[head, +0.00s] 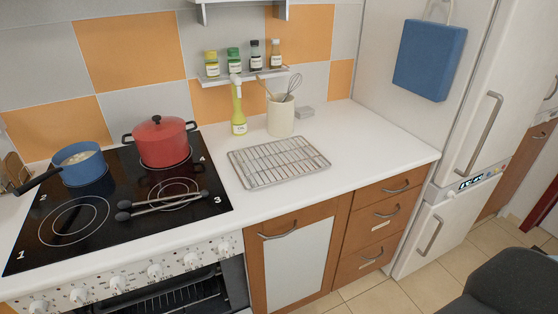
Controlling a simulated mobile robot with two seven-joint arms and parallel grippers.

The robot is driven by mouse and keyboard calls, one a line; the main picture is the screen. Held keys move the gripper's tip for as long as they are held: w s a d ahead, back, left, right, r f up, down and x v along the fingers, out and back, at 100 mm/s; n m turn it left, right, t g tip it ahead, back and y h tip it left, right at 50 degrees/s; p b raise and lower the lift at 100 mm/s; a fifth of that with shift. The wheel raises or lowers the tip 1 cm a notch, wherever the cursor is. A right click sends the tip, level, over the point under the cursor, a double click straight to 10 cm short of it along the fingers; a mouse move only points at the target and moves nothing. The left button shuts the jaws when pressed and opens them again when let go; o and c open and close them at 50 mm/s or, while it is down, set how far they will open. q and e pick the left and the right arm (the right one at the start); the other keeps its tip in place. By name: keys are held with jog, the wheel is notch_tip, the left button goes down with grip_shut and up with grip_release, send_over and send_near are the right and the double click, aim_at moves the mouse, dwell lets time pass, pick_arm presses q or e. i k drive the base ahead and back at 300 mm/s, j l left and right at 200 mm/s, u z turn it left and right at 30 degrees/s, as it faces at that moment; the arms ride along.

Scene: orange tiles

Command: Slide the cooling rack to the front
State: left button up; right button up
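The cooling rack (279,161) is a silver wire grid. It lies flat on the white countertop (362,150), to the right of the black stove top. There is bare counter between the rack and the front edge. The utensil crock and a yellow-green bottle stand just behind it. Neither of my grippers shows in the head view. A dark grey shape at the lower right corner is cut off by the frame, and I cannot tell what it is.
A red pot (163,143), a blue pan (80,165) and dark-tipped tongs (163,204) are on the stove (110,240). A bottle (238,112) and a crock (280,117) stand behind the rack. Counter to its right is clear. The fridge (440,220) stands at right.

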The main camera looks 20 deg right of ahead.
aim_at(253, 186)
jog(key=i+l, duration=0.1)
jog(key=l, duration=0.6)
jog(key=i+l, duration=0.1)
jog(key=l, duration=1.3)
jog(key=i, duration=0.05)
